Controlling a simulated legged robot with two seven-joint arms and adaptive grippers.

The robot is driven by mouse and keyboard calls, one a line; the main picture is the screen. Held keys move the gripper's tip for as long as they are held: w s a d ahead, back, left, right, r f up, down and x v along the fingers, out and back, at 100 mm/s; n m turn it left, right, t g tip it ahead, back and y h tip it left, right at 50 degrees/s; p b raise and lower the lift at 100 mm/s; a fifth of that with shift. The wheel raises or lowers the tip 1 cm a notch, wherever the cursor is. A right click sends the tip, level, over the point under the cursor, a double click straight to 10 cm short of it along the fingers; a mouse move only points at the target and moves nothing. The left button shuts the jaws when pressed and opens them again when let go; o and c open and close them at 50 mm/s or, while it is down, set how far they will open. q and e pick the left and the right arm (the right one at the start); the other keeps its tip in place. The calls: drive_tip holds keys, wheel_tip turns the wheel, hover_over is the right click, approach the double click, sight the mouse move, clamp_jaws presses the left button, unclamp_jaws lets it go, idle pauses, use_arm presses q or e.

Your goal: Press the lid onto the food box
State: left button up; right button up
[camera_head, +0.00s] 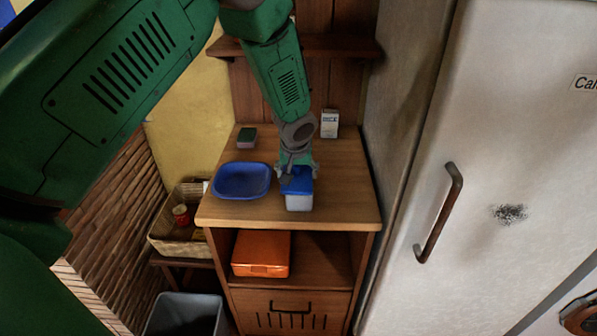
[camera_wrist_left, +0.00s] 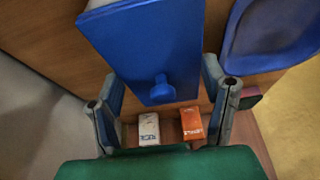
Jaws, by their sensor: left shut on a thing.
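The food box (camera_head: 299,203) is a white container near the front edge of the wooden counter. Its blue lid (camera_head: 297,182) lies on top of it. The lid also fills the upper middle of the left wrist view (camera_wrist_left: 150,40), with a small blue knob (camera_wrist_left: 160,90). I cannot tell whether the lid is fully seated. My left gripper (camera_head: 297,172) comes down from above and is shut on the lid, one finger on each side in the left wrist view (camera_wrist_left: 165,95). The fingers partly hide the lid in the head view. My right gripper is not in view.
A blue dish (camera_head: 241,181) stands just left of the box. A sponge (camera_head: 247,138) and a white carton (camera_head: 329,124) are farther back. An orange carton (camera_wrist_left: 192,124) shows in the wrist view. An orange box (camera_head: 262,254) is on the shelf below. A fridge (camera_head: 500,150) bounds the right.

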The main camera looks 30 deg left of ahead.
use_arm(q)
drive_tip(key=shift+d, duration=0.35)
drive_tip(key=shift+d, duration=0.15)
idle(0.5)
idle(0.4)
drive_tip(key=o, duration=1.2)
